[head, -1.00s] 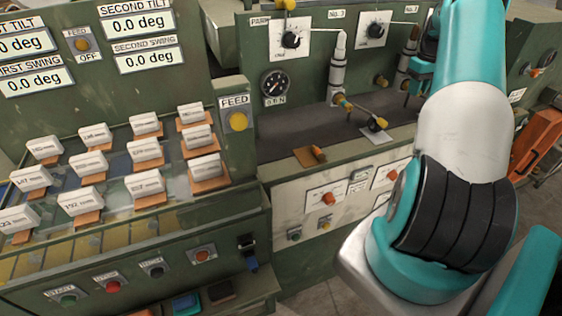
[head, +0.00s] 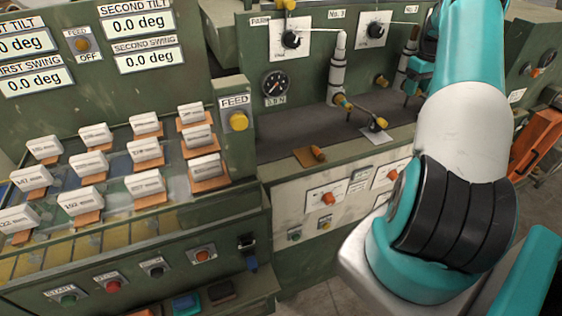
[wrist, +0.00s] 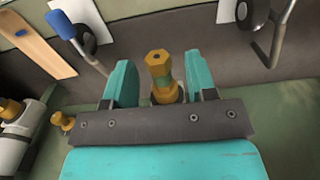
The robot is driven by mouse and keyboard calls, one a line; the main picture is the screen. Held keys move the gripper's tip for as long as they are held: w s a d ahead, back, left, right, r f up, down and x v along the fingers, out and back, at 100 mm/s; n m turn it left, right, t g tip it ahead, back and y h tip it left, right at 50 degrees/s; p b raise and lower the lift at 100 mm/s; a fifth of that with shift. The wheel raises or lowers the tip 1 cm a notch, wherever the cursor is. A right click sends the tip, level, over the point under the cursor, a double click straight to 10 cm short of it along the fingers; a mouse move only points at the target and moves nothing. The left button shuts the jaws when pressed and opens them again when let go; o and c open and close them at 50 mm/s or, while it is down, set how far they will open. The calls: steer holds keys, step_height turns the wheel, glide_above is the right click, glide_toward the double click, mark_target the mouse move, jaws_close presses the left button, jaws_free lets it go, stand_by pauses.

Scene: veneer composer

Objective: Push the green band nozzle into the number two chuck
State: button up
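A brass nozzle (wrist: 158,68) with a hexagonal, holed tip and a green band stands between my gripper's fingers in the wrist view. My gripper (wrist: 157,80) has two teal fingers, set apart. A gap shows between the nozzle and each finger, so it does not look clamped. In the head view my gripper (head: 422,75) is at the bench's right side, partly hidden by my arm. The nozzle cannot be made out there. Grey upright chuck columns stand on the bench, one in clear view (head: 338,70) and one (head: 404,72) beside my gripper.
Left are a button panel (head: 130,275) and racks of white labelled blocks (head: 145,183). In the wrist view, a bent metal rod (wrist: 92,62) and another brass fitting (wrist: 62,123) are close by.

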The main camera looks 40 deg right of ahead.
steer(key=shift+r+b, duration=0.3)
step_height(320, 180, up, 17)
steer(key=shift+d+f, duration=0.15)
stand_by(0.3)
steer(key=shift+s, duration=0.1)
